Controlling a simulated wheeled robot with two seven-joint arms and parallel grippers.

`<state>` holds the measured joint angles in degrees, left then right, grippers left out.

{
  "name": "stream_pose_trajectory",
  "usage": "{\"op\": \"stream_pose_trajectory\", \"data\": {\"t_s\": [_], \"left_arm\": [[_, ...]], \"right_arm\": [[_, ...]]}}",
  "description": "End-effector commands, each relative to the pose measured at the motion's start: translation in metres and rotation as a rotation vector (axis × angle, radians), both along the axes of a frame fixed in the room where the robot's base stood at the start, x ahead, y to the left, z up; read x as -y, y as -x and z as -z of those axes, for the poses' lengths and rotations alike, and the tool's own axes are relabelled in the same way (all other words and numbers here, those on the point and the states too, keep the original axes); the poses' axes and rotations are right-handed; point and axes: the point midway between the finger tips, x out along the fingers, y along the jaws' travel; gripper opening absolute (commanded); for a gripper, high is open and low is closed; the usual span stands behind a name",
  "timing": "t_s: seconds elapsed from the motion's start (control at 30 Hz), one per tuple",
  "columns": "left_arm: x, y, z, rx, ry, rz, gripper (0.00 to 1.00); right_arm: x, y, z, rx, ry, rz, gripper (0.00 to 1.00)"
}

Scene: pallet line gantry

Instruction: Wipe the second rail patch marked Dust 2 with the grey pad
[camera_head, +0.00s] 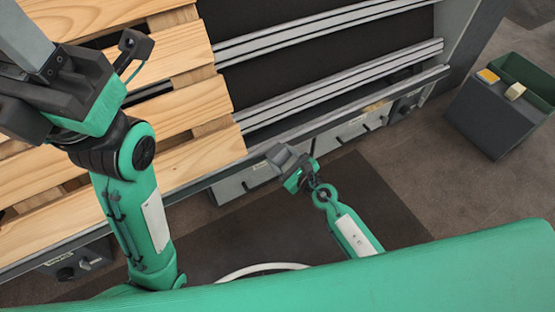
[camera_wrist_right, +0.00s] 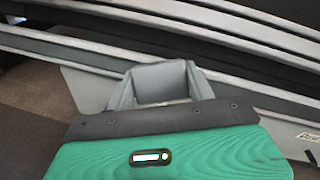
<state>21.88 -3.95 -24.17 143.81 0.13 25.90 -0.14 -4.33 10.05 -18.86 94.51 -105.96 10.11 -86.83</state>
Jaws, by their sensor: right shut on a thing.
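My right gripper (camera_head: 287,163) is in the middle of the head view, in front of the machine's front edge, shut on a grey block that I take for the grey pad (camera_wrist_right: 162,84). The pad shows between the fingers in the right wrist view, apart from the rails. A brownish patch (camera_head: 376,106) lies on the lower rail strip to the right; its label is too small to read. A small label (camera_wrist_right: 308,137) at the right edge of the wrist view is only partly legible. My left gripper (camera_head: 38,78) is at upper left over the wooden slats; its jaw state is unclear.
A wooden pallet (camera_head: 205,100) fills the left. Pale metal rails (camera_head: 330,85) run to the right over a dark gap. A dark bin with a green rim (camera_head: 525,75) stands at right, with a yellow (camera_head: 488,76) and a beige block (camera_head: 515,91). Floor between is free.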

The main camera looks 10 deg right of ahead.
Motion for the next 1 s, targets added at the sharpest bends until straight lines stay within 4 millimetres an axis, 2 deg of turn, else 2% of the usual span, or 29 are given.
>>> {"op": "stream_pose_trajectory", "data": {"t_s": [0.1, 0.37, 0.77, 1.0], "left_arm": [[0.0, 0.0, 0.004, 0.0, 0.0, 0.0, 0.36], [0.0, 0.0, 0.006, 0.0, 0.0, 0.0, 0.36], [0.0, 0.0, 0.016, 0.0, 0.0, 0.0, 0.36], [0.0, 0.0, 0.016, 0.0, 0.0, 0.0, 0.36]], "right_arm": [[0.012, -0.006, 0.002, 0.001, 0.002, 0.003, 0.36], [0.022, -0.01, 0.001, 0.001, 0.002, 0.006, 0.36], [0.053, -0.02, 0.001, 0.002, 0.004, 0.005, 0.36], [0.056, -0.021, 0.0, 0.001, 0.001, 0.004, 0.36]]}}
